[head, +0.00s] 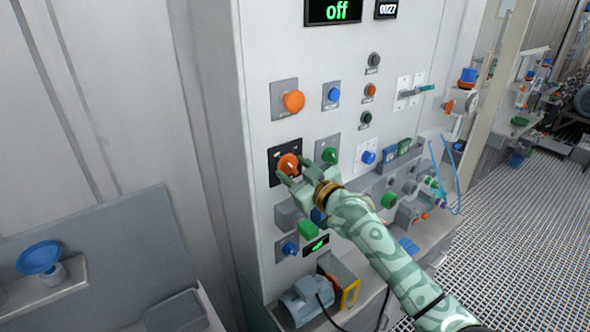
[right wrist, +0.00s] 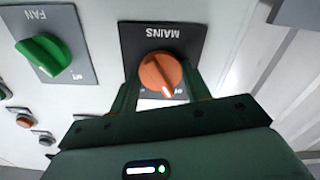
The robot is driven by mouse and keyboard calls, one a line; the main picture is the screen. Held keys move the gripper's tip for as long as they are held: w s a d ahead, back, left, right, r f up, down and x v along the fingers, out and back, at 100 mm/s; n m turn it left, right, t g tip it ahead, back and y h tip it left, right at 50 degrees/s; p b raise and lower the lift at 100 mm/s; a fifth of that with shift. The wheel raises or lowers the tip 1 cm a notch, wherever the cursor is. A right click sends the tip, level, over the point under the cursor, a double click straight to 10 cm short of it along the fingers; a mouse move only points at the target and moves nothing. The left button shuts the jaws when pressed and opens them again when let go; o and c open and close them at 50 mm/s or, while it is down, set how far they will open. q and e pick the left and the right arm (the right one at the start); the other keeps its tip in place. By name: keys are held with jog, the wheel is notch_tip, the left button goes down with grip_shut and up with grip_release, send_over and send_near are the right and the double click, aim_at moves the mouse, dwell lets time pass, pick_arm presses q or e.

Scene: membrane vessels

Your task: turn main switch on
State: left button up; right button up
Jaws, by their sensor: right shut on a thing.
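The main switch is an orange knob (head: 288,163) on a black plate (head: 273,153) on the pale panel. In the right wrist view the plate (right wrist: 190,32) reads MAINS upside down, and the orange knob (right wrist: 160,72) has a pale pointer mark toward the bottom of the picture. My right gripper (head: 294,171) is at the knob, with its fingers on either side, shut on it. Part of the plate is hidden behind the fingers. The large display (head: 334,11) at the panel's top reads "off" in green. My left gripper is not in view.
A green FAN knob (head: 330,155) sits close to the right of the main switch; it also shows in the right wrist view (right wrist: 43,53). An orange mushroom button (head: 293,101) is above. Below are a small "off" display (head: 316,245) and a motor (head: 306,301).

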jog(key=m+p, duration=0.1)
jog(key=m, duration=0.6)
jog(key=shift+r, duration=0.1)
jog(key=m+p, duration=0.1)
jog(key=m, duration=0.2)
jog(key=shift+m, duration=0.4)
jog(key=shift+a+m, duration=0.1)
jog(key=shift+m, duration=1.5)
jog(key=o, duration=1)
jog(key=shift+c, duration=0.2)
jog(key=shift+s, duration=0.1)
